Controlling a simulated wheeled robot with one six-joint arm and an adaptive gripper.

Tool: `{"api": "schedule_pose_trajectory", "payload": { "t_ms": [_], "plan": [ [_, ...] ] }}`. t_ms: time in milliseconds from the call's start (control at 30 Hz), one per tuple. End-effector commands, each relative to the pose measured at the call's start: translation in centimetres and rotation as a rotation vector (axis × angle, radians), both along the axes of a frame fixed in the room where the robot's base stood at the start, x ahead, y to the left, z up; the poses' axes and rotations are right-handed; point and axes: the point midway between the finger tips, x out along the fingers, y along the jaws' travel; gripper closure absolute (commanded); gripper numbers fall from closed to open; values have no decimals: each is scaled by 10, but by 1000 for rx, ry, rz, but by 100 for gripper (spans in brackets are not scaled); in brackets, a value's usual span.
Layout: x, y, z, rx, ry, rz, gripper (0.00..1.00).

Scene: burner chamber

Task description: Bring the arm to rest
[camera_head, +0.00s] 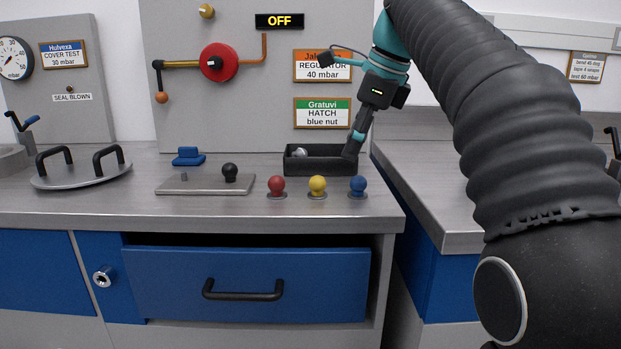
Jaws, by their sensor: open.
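My gripper (354,146) hangs from my arm, pointing down at the right end of the small black open tray (320,169) on the steel counter. The jaws are open, though seen side-on so that the gap between them hardly shows. A round pale metallic piece (300,153) lies in the left part of the tray, apart from the gripper. I cannot tell whether the fingertips touch the tray. My arm arches from the lower right up over the counter and down to the gripper.
Red (277,185), yellow (317,184) and blue (358,185) knobs stand in front of the tray. Left are a plate with a black knob (230,173), a blue block (188,156) and a two-handled lid (80,173). The panel (230,110) rises behind; the drawer (245,284) is below.

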Motion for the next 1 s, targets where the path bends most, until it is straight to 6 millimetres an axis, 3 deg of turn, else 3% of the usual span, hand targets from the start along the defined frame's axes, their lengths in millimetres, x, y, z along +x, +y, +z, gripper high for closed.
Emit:
{"api": "schedule_pose_trajectory", "payload": {
  "t_ms": [167, 467, 667, 1000],
  "plan": [
    [-28, -11, -18, -85, -89, 173, 40],
    [-92, -35, -80, -312, -259, 587, 40],
    [-140, -51, -137, -483, -342, 885, 40],
    [-221, -74, -251, -766, -422, 1405, 40]
  ]
}}
